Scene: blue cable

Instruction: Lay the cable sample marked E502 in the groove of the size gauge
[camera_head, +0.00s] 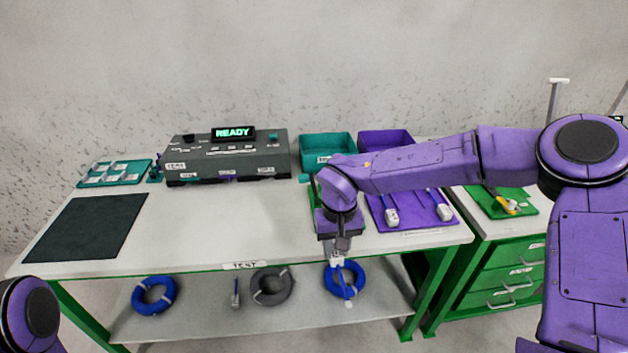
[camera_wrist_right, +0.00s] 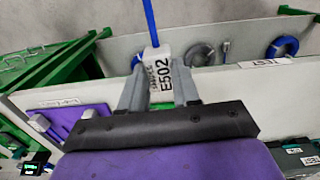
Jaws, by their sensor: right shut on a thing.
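My right gripper (camera_head: 338,250) is shut on the white tag of a cable sample, in front of the table's front edge. In the right wrist view the tag (camera_wrist_right: 158,68) reads E502 and sits between the fingers (camera_wrist_right: 155,92). A green-edged item (camera_head: 313,205) is mostly hidden behind my right wrist. Only part of my left arm shows, without its gripper.
A purple mat (camera_head: 427,211) holds two white-tagged cable pieces. A grey tester (camera_head: 228,162) reads READY. Teal (camera_head: 328,150) and purple (camera_head: 385,141) bins stand behind. A dark mat (camera_head: 87,226) lies left. Cable coils (camera_head: 153,294) lie on the lower shelf. The table's middle is clear.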

